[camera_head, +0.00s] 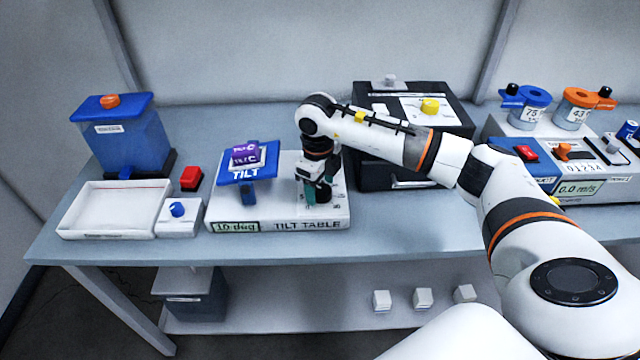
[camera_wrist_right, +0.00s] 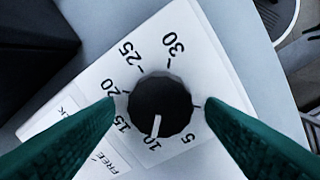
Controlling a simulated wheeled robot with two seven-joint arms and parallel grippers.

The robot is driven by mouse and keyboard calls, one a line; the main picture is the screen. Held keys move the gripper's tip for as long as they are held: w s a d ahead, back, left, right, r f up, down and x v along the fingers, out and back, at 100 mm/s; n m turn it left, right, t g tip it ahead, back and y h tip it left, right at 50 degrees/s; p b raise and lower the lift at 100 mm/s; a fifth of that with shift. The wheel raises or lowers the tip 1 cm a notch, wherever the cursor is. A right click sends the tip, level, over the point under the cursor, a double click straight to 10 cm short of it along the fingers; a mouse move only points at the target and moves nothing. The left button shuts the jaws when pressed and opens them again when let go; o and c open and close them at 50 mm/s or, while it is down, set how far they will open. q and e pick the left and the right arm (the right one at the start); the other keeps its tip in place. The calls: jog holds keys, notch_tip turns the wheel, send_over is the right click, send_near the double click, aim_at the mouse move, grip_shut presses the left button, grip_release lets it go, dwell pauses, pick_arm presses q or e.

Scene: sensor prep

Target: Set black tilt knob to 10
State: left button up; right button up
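The black tilt knob (camera_wrist_right: 161,105) sits on the white tilt table base (camera_head: 280,212), inside a printed scale from 5 to 30. Its white pointer line points at the 10 mark. The display (camera_head: 235,226) on the base's front reads "10 deg". My right gripper (camera_head: 318,196) is over the right part of the base; in the wrist view its green fingers stand on either side of the knob, with a small gap showing on each side. In the head view the gripper largely hides the knob. The blue tilt plate (camera_head: 248,174) holds purple labelled pieces. My left gripper is out of view.
A black box with a yellow knob (camera_head: 430,106) stands right behind my right arm. A red button (camera_head: 191,177), a white tray (camera_head: 112,232) and a blue hopper (camera_head: 127,140) are at left. The table's front strip (camera_head: 400,243) is clear.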

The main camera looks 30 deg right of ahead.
aim_at(319, 191)
notch_tip(319, 191, up, 12)
jog(key=b, duration=0.2)
jog(key=shift+s+a, duration=0.15)
jog(key=shift+a, duration=0.2)
jog(key=shift+f, duration=0.1)
dwell(0.5)
